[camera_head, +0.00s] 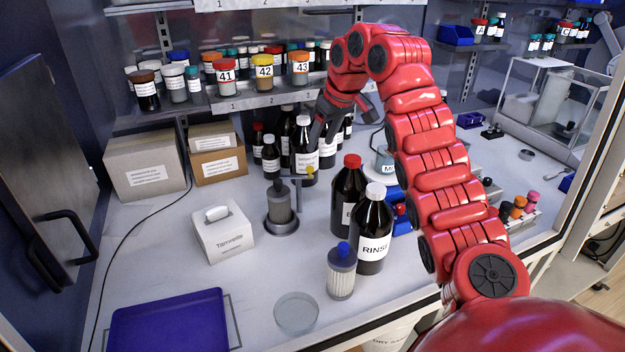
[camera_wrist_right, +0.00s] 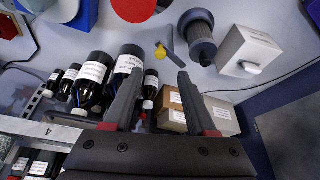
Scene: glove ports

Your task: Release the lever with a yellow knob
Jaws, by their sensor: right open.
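A grey cylindrical device (camera_head: 280,206) on a round base stands in the middle of the white worktop. A lever with a yellow knob (camera_head: 310,170) is at its back right side, in front of dark bottles. In the right wrist view the yellow knob (camera_wrist_right: 160,48) shows on a short grey bar beside the device (camera_wrist_right: 199,36), beyond my fingertips. My right gripper (camera_head: 342,136) is above and behind the knob, over the dark bottles. My left gripper is not in view.
Dark bottles (camera_head: 305,155) crowd under my right gripper. A large RINSE bottle (camera_head: 371,232) and a red-capped bottle (camera_head: 347,200) stand right of the device. A tissue box (camera_head: 222,232) is at its left. A shelf (camera_head: 262,97) with jars is behind.

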